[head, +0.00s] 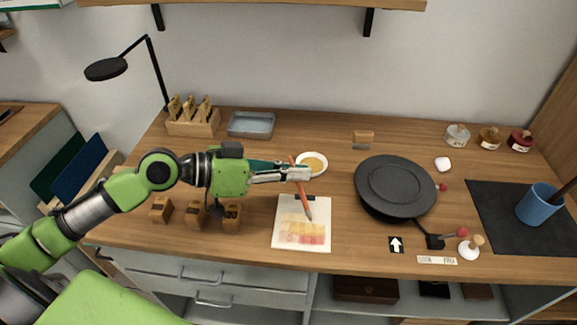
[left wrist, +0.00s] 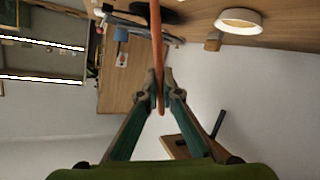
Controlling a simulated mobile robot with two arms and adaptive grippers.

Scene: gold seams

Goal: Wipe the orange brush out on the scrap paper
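The orange brush (head: 300,186) is held in my left gripper (head: 304,173), slanting down to the right. Its tip is over the upper right part of the scrap paper (head: 288,240); I cannot tell whether it touches. The paper is a white sheet with yellow, orange and red patches, held at the top by a dark clip. In the left wrist view, the gripper (left wrist: 160,92) is closed around the orange handle (left wrist: 157,40), which runs between the fingertips. My right gripper is not in view.
A white dish with yellow contents (head: 313,163) stands just behind the gripper. Several wooden blocks (head: 196,213) stand left of the paper. A round black turntable (head: 396,187) is to the right, with a blue cup (head: 539,204) on a dark mat farther right.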

